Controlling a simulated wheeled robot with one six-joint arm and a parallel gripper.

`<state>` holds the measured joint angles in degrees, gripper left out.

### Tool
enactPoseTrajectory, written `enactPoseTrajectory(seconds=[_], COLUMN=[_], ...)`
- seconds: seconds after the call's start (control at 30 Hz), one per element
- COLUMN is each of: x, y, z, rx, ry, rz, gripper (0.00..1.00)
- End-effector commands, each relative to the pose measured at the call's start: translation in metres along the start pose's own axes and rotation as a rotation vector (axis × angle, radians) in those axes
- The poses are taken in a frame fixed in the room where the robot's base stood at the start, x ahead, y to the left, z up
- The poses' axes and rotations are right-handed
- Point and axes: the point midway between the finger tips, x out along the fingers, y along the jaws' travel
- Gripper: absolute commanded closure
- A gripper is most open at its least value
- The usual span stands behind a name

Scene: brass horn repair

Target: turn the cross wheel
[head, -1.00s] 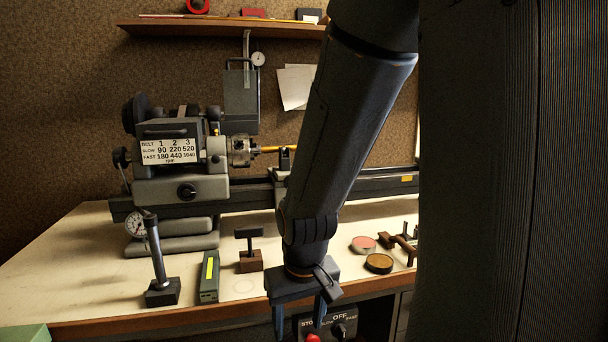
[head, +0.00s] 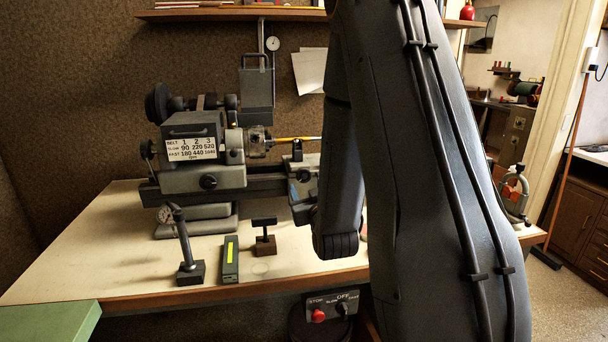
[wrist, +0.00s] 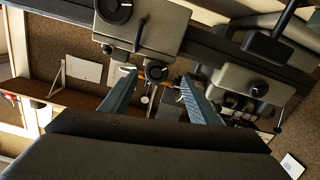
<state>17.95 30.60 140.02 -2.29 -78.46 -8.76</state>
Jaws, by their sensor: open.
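In the wrist view, a grey carriage block (wrist: 160,28) of the lathe lies ahead of my gripper (wrist: 155,78). A dark round wheel (wrist: 114,11) with pale markings sits on its face, cut by the top edge; I cannot tell whether this is the cross wheel. A dark handle (wrist: 139,36) stands out beside it. My gripper's two blue-grey fingers are apart, with nothing held between them.
The lathe headstock (head: 206,160) stands left of my arm. A switch box (head: 331,306) hangs below the bench edge.

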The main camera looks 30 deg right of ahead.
Motion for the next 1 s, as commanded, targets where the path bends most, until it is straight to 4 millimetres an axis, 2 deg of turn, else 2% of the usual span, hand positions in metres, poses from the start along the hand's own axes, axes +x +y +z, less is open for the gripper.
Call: enactPoseTrajectory(seconds=[0.17, 0.6, 0.8, 1.0], x=[0.008, 0.068, 0.078, 0.078], y=[0.006, 0.006, 0.006, 0.006], z=[-0.006, -0.008, -0.008, -0.008], rx=[-0.004, -0.004, -0.004, -0.004], ry=[0.039, 0.037, 0.037, 0.036], rz=[0.013, 0.012, 0.012, 0.012], gripper=[0.45, 0.45, 0.45, 0.45])
